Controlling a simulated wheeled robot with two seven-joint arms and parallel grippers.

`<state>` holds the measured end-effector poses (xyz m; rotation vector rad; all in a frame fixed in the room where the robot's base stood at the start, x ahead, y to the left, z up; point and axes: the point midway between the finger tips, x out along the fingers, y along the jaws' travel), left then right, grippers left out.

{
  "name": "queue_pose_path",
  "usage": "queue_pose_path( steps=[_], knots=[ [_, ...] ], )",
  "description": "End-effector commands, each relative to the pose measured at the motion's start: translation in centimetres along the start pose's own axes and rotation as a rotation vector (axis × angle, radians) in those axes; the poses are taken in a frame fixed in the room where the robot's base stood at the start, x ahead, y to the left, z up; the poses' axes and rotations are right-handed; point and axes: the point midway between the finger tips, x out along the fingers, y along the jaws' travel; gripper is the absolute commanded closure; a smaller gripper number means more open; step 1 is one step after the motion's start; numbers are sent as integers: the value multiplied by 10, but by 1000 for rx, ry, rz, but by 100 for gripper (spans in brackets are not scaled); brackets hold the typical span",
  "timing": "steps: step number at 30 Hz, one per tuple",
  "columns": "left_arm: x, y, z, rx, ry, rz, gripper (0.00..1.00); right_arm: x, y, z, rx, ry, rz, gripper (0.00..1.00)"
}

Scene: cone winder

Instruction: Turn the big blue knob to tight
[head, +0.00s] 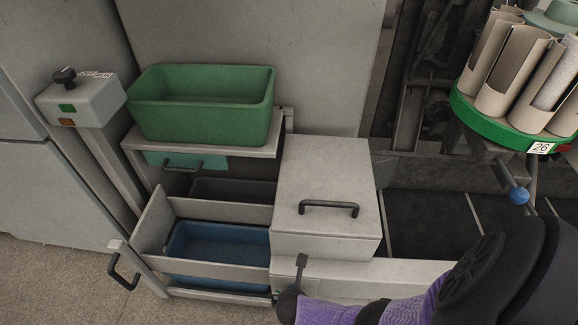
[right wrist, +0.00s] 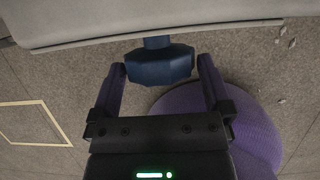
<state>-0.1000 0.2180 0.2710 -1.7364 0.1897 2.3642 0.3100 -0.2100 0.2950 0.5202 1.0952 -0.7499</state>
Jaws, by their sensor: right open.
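The big blue knob (right wrist: 158,66) is dark blue and many-sided. It sits on a short blue stem below a pale panel edge in the right wrist view. My right gripper (right wrist: 162,74) is open, with one purple finger on each side of the knob and the tips level with it. A small gap shows at the right finger; contact on the left side is hard to tell. In the head view the big knob and my right fingertips are hidden; my purple right arm comes in at the lower right. My left gripper is not in view.
A pale machine panel (right wrist: 230,25) runs above the knob. In the head view are a green bin (head: 205,120), an open drawer with a blue bin (head: 215,245), a lidded box (head: 325,190), a small blue ball (head: 519,196) and a green-rimmed carousel of pale tubes (head: 490,110).

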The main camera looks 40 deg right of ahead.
Motion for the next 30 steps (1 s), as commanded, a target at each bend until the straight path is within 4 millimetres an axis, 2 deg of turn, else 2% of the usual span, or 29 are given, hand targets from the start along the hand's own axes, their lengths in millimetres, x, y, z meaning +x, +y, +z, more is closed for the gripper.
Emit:
queue_pose_path(
  steps=[1,3,12,21,26,28,30],
  knots=[
    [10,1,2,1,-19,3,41,15,-2,-4,-1,4,-5,0],
    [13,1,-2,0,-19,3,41,19,-1,-2,1,2,-2,0],
    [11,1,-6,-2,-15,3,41,18,1,2,1,-2,2,0],
    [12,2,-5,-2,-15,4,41,18,1,1,1,-1,2,64],
    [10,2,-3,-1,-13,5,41,18,-1,2,23,-4,61,65],
    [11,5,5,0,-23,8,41,18,-2,2,60,-5,152,65],
    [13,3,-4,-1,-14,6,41,21,-5,-1,106,-1,263,65]
  ],
)
